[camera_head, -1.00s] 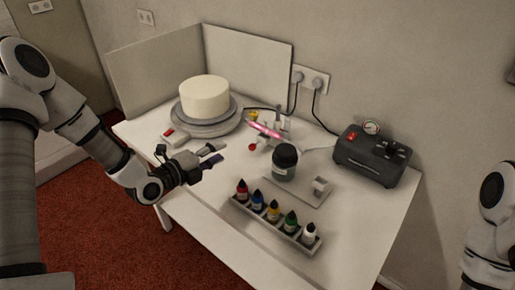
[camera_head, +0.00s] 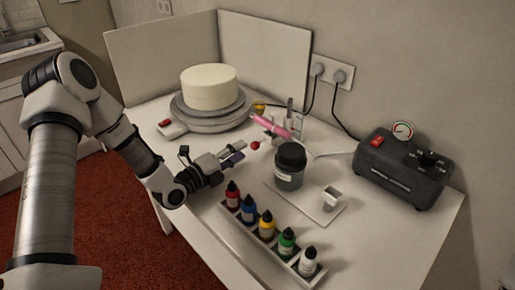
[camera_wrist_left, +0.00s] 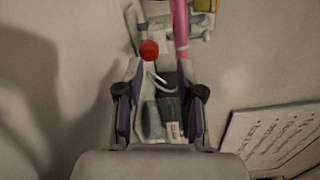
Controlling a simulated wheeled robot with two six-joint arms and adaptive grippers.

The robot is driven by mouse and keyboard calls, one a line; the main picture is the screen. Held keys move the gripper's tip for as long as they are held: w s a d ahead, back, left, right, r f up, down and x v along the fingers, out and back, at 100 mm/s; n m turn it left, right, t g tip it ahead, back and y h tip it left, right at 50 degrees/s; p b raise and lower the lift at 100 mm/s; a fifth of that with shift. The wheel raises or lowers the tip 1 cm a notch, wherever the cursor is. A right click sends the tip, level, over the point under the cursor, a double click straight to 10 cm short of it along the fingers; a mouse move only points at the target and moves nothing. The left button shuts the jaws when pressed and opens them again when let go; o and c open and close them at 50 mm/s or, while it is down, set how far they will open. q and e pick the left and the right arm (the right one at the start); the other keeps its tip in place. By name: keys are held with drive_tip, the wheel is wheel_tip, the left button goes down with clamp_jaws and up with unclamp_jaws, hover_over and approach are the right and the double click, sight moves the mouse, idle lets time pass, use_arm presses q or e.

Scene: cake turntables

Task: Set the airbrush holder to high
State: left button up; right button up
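The airbrush holder (camera_head: 290,108) is a small grey stand on the table, behind the dark jar. A pink airbrush (camera_head: 272,125) lies tilted in it. A red knob (camera_head: 255,146) shows at the holder's near left side. My left gripper (camera_head: 238,151) is open, just left of the red knob and apart from it. In the left wrist view, the red knob (camera_wrist_left: 149,50) is ahead, between the lines of the two fingertips (camera_wrist_left: 160,68). The pink airbrush (camera_wrist_left: 181,32) and the grey holder (camera_wrist_left: 140,28) are beyond. The holder's setting is not readable. My right gripper is out of view.
A white cake (camera_head: 209,87) sits on a turntable (camera_head: 205,121) behind my left gripper. A dark-lidded jar (camera_head: 290,166) stands right of it. A rack of several colour bottles (camera_head: 263,262) is in front. A black compressor (camera_head: 402,170) stands at the right.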

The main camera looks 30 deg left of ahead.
sight(253, 148)
use_arm(q)
drive_tip(key=x, duration=0.2)
drive_tip(key=f+x, duration=0.1)
drive_tip(key=x, duration=0.3)
drive_tip(key=shift+w+d+f, duration=0.25)
drive_tip(key=shift+w+f, duration=0.05)
drive_tip(key=shift+w, duration=0.5)
drive_tip(key=shift+r, duration=0.1)
drive_tip(key=shift+s, duration=0.1)
clamp_jaws()
